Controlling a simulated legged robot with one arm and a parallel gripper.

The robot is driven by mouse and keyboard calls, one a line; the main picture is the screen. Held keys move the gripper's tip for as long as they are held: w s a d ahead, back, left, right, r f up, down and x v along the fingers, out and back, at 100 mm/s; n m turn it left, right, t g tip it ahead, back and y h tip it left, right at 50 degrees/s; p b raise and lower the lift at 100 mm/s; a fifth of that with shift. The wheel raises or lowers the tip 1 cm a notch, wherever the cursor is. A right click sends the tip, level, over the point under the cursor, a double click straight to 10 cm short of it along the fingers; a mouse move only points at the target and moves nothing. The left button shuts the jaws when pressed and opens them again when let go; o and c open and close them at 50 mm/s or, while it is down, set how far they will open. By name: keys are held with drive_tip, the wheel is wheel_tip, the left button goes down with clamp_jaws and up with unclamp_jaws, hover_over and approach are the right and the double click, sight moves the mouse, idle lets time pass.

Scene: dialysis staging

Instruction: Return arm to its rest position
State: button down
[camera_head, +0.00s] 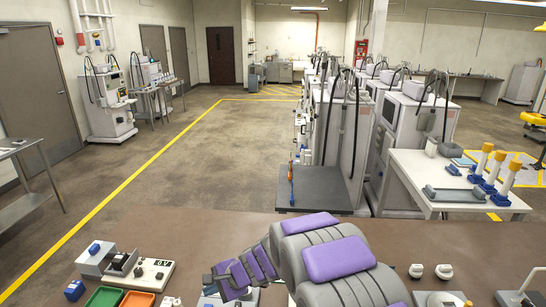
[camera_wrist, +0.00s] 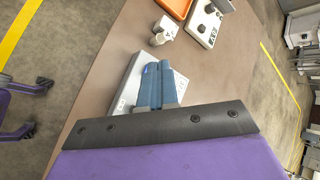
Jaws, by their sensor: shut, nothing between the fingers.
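My arm (camera_head: 335,258), grey with purple pads, is folded low at the front of the brown bench in the head view. My gripper (camera_head: 230,283) is at its left end, low over the bench, shut with nothing in it. In the wrist view a dark bar and a purple panel fill the bottom. The dark bar hides part of both.
On the bench (camera_head: 190,235) are a device reading 0.V (camera_head: 155,273), a green tray (camera_head: 104,297) and an orange tray (camera_head: 138,299) at left, and small white parts (camera_head: 443,271) at right. Beyond stand a white table (camera_head: 405,165) and several machines. Open floor lies left of centre.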

drive_tip(key=s+d+r+n+g+h, duration=0.1)
drive_tip(key=s+d+r+n, duration=0.25)
drive_tip(key=s+d, duration=0.35)
drive_tip(key=s+d+r+n+g+h, duration=0.1)
drive_tip(key=s+d+r+n, duration=0.1)
drive_tip(key=s+d+r, duration=0.45)
drive_tip(key=s+d+n+g+h, duration=0.1)
drive_tip(key=s+d+n+h, duration=0.1)
drive_tip(key=s+d, duration=0.7)
drive_tip(key=s+d+n+g+h, duration=0.1)
drive_tip(key=s+d+h, duration=0.3)
drive_tip(key=s+d, duration=0.5)
drive_tip(key=s+n, duration=0.1)
drive_tip(key=s, duration=0.3)
drive_tip(key=shift+s+r+h, duration=0.25)
drive_tip(key=shift+s+h, duration=0.1)
drive_tip(key=shift+h, duration=0.05)
drive_tip(key=c, duration=1.8)
unclamp_jaws()
